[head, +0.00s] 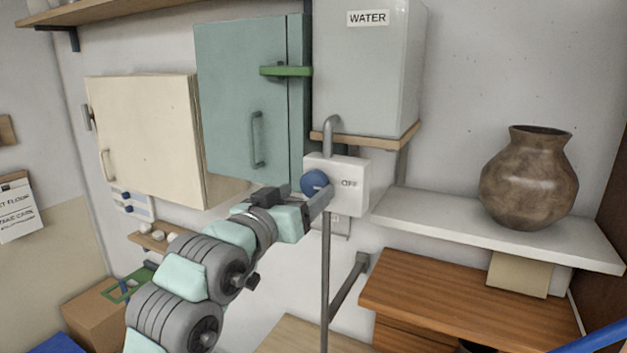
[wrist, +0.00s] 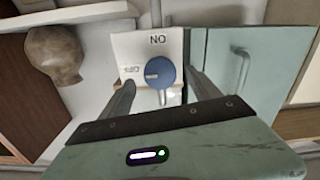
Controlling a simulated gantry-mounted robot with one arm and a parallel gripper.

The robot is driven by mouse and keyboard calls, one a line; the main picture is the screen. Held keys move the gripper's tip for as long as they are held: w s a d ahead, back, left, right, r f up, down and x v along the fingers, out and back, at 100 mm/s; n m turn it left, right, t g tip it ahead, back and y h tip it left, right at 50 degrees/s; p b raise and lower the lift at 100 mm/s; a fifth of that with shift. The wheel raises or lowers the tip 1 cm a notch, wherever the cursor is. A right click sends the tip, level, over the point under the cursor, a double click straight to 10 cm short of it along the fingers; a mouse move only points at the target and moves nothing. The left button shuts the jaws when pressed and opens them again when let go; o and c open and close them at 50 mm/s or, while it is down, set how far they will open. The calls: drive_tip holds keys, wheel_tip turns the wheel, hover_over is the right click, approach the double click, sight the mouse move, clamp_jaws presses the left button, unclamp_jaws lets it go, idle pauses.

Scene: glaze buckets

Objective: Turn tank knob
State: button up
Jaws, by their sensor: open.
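The blue round tank knob (head: 314,183) sits on a white control plate (head: 349,172) under the grey WATER tank (head: 366,70). In the wrist view the knob (wrist: 161,73) lies between the two fingers of my gripper (wrist: 160,82). The fingers are apart, one on each side of the knob, with no clear contact. A pale mark on the knob faces the OFF label (wrist: 130,69). An ON label (wrist: 157,40) appears upside down in the wrist view. In the head view my gripper (head: 321,200) reaches the plate and hides the knob's lower part.
A teal cabinet (head: 240,95) with a green latch stands left of the tank. A cream cabinet (head: 145,135) hangs farther left. A brown vase (head: 529,180) stands on a white shelf (head: 470,224) at right. A grey pipe (head: 325,270) runs down below the plate.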

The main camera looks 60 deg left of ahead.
sight(312, 187)
drive_tip(key=shift+p+x, duration=0.45)
drive_tip(key=shift+x, duration=1.75)
drive_tip(key=shift+c, duration=0.2)
drive_tip(key=c, duration=1.3)
